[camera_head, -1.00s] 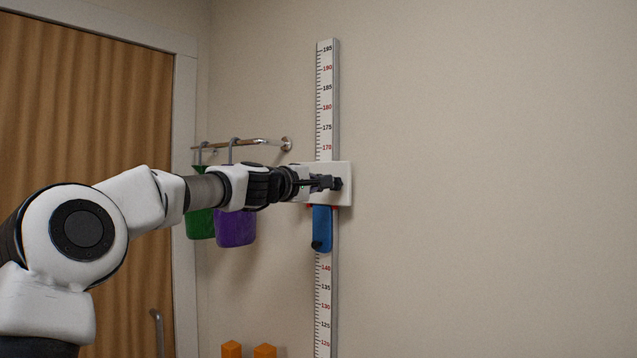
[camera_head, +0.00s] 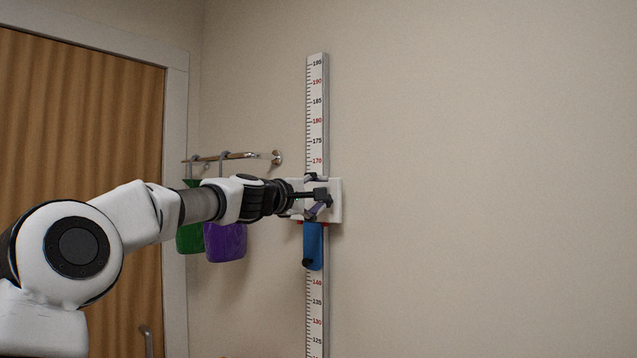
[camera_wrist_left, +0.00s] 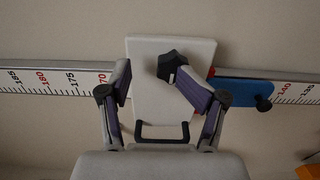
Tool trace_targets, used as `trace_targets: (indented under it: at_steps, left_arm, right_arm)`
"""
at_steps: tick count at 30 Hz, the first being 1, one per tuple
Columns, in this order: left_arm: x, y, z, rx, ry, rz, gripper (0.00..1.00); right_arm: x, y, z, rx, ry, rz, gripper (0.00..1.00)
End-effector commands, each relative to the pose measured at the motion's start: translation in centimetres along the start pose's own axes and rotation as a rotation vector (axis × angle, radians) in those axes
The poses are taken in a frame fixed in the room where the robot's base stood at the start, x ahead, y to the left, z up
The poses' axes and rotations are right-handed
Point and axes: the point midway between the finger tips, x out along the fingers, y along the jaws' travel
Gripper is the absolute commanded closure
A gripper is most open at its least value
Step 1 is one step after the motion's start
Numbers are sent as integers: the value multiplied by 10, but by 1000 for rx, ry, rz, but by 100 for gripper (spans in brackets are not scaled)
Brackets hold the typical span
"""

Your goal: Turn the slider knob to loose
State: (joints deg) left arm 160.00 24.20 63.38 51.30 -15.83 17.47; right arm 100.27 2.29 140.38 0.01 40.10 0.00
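A white slider plate (camera_head: 335,213) sits across the upright measuring scale (camera_head: 316,110) on the wall. A dark, lobed knob (camera_wrist_left: 172,66) sticks out from the plate (camera_wrist_left: 150,95) in the left wrist view. My left gripper (camera_head: 316,194) is in front of the plate in the head view, its fingers spread. In the left wrist view my left gripper (camera_wrist_left: 152,84) is open. One finger tip is close to the knob's lower right side; I cannot tell whether it touches. The other finger stands apart at the left. My right gripper is not in view.
A blue piece (camera_head: 314,247) with a dark peg sits on the scale just below the plate. A wall rail (camera_head: 235,156) holds a green bag (camera_head: 189,238) and a purple bag (camera_head: 226,242) beside my arm. The wall at the right is bare.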

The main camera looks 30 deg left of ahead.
Motion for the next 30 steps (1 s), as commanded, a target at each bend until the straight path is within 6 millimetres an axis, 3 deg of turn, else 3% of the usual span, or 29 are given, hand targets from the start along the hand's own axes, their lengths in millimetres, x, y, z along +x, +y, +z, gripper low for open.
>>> trace_targets:
  at_steps: [4, 9, 14, 30]
  left_arm:
    - [0, 23, 1, 6, 2, 3, 42]
    - [0, 65, 2, 8, 2, 5, 42]
    - [0, 87, 2, 4, 1, 3, 42]
    - [-2, 96, 3, 63, 1, 1, 38]
  right_arm:
    - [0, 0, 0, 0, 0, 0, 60]
    - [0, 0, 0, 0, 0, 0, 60]
    - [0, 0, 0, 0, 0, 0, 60]
    - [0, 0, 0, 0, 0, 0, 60]
